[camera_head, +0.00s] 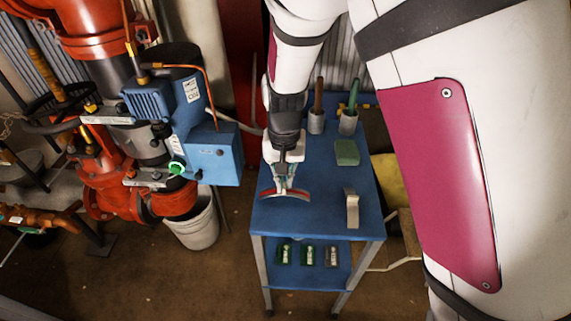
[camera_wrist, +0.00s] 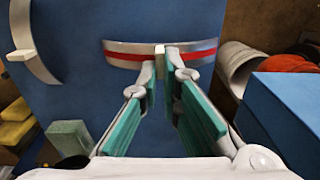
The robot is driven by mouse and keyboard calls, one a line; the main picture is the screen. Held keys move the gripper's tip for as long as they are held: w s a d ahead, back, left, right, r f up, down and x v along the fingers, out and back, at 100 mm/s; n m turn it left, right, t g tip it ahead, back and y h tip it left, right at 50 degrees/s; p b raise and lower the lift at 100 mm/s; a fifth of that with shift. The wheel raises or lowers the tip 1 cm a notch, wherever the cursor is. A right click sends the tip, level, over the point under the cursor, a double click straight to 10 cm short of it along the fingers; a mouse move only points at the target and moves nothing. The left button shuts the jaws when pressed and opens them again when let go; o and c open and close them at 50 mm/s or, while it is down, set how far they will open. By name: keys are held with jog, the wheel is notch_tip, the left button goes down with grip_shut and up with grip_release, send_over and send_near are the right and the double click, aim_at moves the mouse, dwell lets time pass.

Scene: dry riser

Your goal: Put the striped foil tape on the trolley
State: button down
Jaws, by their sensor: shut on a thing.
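The striped foil tape (camera_head: 299,194) is a curved silver strip with a red band along it. It also shows in the wrist view (camera_wrist: 205,56), crossing in front of my fingertips. My gripper (camera_head: 284,186) is shut on the middle of the strip, and its fingertips also show in the wrist view (camera_wrist: 164,60). The trolley (camera_head: 318,218) has a blue top and a lower blue shelf. The tape is over the left front part of the top; I cannot tell whether it touches the surface.
A plain silver curved strip (camera_head: 351,208) stands on the trolley's right side. Behind it are a green block (camera_head: 346,152) and two cups (camera_head: 316,121) (camera_head: 348,122) with handled tools. A blue machine (camera_head: 212,152) and white bucket (camera_head: 194,228) stand left.

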notch_tip(320, 180, down, 4)
jog(key=shift+r, duration=0.25)
jog(key=c, duration=1.8)
grip_release()
jog(key=shift+r, duration=0.1)
notch_tip(320, 180, up, 11)
jog(key=shift+r+p, duration=0.15)
jog(key=shift+p, duration=0.3)
jog(key=s+d+r+t+y, duration=0.1)
jog(key=s+d+r+y, duration=0.1)
jog(key=s+d+r, duration=0.9)
jog(key=s+d+r+t, duration=0.1)
jog(key=s+d, duration=0.2)
jog(key=s, duration=0.1)
jog(key=s+d+r+h, duration=0.1)
jog(key=s+d+r, duration=0.1)
jog(key=s+d, duration=0.1)
jog(key=s+d+r+t+h, duration=0.1)
jog(key=s+d, duration=0.2)
jog(key=s, duration=0.1)
jog(key=shift+s+d+r+t, duration=0.3)
jog(key=shift+s+d+r, duration=0.05)
jog(key=shift+s+r, duration=0.05)
